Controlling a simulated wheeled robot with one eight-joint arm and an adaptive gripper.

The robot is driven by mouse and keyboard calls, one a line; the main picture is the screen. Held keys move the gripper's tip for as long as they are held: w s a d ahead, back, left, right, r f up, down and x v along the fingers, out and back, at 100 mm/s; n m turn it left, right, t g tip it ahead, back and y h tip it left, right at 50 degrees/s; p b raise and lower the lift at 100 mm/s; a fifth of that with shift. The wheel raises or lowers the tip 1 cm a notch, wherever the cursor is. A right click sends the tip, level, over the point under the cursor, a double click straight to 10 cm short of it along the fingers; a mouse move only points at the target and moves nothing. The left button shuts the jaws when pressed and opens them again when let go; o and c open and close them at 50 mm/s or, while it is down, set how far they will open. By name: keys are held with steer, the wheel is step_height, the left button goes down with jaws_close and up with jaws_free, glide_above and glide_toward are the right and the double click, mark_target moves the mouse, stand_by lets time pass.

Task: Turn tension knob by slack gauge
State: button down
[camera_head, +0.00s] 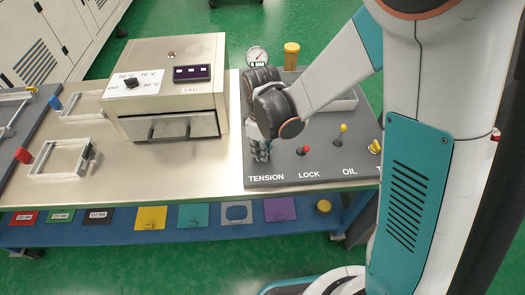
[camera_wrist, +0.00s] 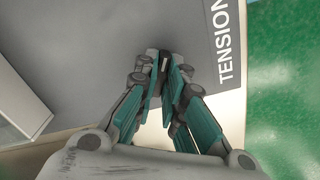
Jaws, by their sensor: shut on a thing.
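My gripper (camera_head: 259,150) points down over the dark control panel, just above the TENSION label (camera_head: 266,178). In the wrist view my gripper (camera_wrist: 164,75) has its fingers closed together at the panel surface beside the TENSION lettering (camera_wrist: 229,40). It is shut on the tension knob, which the fingers almost wholly hide; its mark and angle cannot be told. The round white slack gauge (camera_head: 257,57) with a red needle stands at the panel's back edge, with a plate reading what looks like 8 MM under it.
A red LOCK lever (camera_head: 303,151), a yellow OIL lever (camera_head: 341,131) and a yellow knob (camera_head: 376,147) stand right of my gripper. A beige oven box (camera_head: 168,90) stands to the left. Metal frames (camera_head: 60,157) lie on the bench. A yellow-capped jar (camera_head: 291,55) stands behind.

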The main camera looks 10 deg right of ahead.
stand_by(0.4)
steer(key=shift+m+b, duration=0.3)
steer(key=shift+m, duration=1.1)
steer(key=shift+m, duration=1.4)
steer(key=shift+m+b, duration=0.45)
steer(key=shift+m, duration=0.95)
